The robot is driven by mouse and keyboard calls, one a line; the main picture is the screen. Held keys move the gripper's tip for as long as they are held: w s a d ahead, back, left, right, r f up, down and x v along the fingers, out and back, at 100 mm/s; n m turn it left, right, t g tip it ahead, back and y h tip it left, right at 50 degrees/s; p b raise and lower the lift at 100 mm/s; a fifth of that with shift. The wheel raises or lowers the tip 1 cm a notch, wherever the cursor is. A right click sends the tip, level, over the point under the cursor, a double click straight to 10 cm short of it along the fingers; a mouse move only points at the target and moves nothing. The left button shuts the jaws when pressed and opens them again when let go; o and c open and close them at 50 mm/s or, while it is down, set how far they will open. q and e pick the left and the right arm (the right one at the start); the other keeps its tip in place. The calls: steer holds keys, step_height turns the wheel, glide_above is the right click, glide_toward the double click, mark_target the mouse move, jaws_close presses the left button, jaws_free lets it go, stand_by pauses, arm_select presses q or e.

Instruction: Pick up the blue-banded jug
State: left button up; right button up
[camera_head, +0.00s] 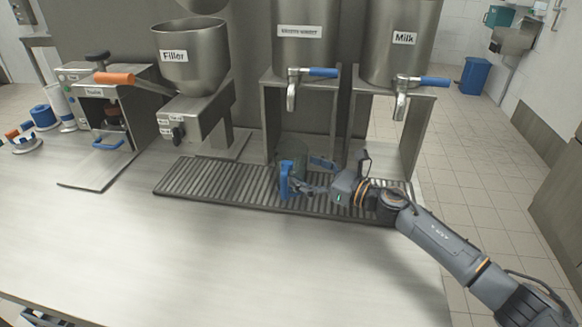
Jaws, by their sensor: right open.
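A clear, see-through jug (293,151) stands on the slatted drip tray (215,184), below the tap of the left steel dispenser. Its outline is faint and its lower part is partly hidden by my right gripper. My right gripper (304,173) reaches in from the right, low over the tray, with its fingers apart. Blue parts show at the front and right of the jug. I cannot tell whether they are finger pads or the jug's band and handle, nor whether the fingers touch the jug. My left gripper is not in view.
The left dispenser (304,50) and the Milk dispenser (396,60) stand behind the tray, blue-handled taps overhanging it. A Filler funnel (190,65) and a steel machine (98,115) stand to the left. The front counter (220,260) is clear.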

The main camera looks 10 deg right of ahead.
mark_target(291, 154)
steer(key=x, duration=0.4)
steer(key=shift+w+a, duration=0.15)
steer(key=c, duration=1.3)
steer(key=shift+o, duration=0.2)
steer(key=shift+r, duration=0.1)
steer(key=shift+r, duration=0.45)
step_height(291, 154, up, 2)
steer(key=shift+r, duration=0.2)
steer(key=s+r+p, duration=0.2)
steer(key=r, duration=0.1)
steer(key=s+r, duration=0.2)
steer(key=shift+a+r+p, duration=0.1)
steer(key=shift+a+p, duration=0.3)
steer(key=s+a+r+p, duration=0.2)
steer(key=s+r+p, duration=0.2)
steer(key=s, duration=0.5)
steer(key=shift+s+a+r, duration=0.2)
steer(key=shift+s+a, duration=0.1)
